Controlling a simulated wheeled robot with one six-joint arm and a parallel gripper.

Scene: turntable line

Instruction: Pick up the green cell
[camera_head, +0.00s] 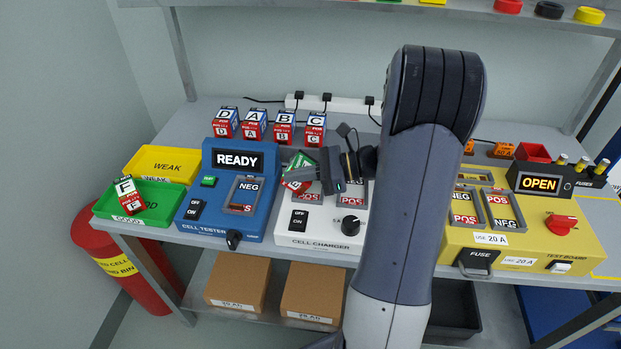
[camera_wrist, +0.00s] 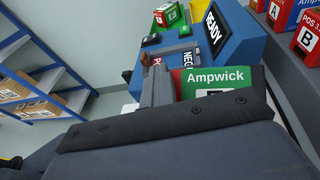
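A green cell with a red end (camera_head: 299,170) is tilted at my gripper (camera_head: 318,172), above the left part of the white cell charger (camera_head: 300,243). In the wrist view this cell (camera_wrist: 222,80), lettered Ampwick, lies close against a grey finger of my gripper (camera_wrist: 168,92). My gripper appears shut on it; the second finger is mostly hidden. Another green and red cell, marked F (camera_head: 127,190), stands in the green tray (camera_head: 107,207) at the left; it also shows in the wrist view (camera_wrist: 170,15).
The blue cell tester (camera_head: 218,228) reads READY. Several blue and red cells (camera_head: 255,125) stand behind it. My arm hides part of the charger; the yellow test board (camera_head: 530,240) is right.

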